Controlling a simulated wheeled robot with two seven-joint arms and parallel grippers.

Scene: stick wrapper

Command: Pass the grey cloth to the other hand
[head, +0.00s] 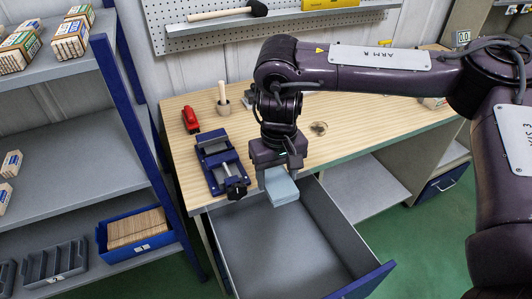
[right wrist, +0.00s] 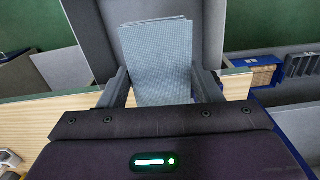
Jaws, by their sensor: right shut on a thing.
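The grey cloth (head: 281,188) is a folded, blue-grey flat block in the head view. My right gripper (head: 279,172) is shut on it and holds it above the open drawer (head: 285,240), near the table's front edge. The right wrist view shows the cloth (right wrist: 157,60) between the two fingers of the gripper (right wrist: 157,88), sticking out well past them. My left gripper is in neither view.
A shelf (head: 60,150) with boxes and a blue bin (head: 135,234) stands at left. The drawer looks empty.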

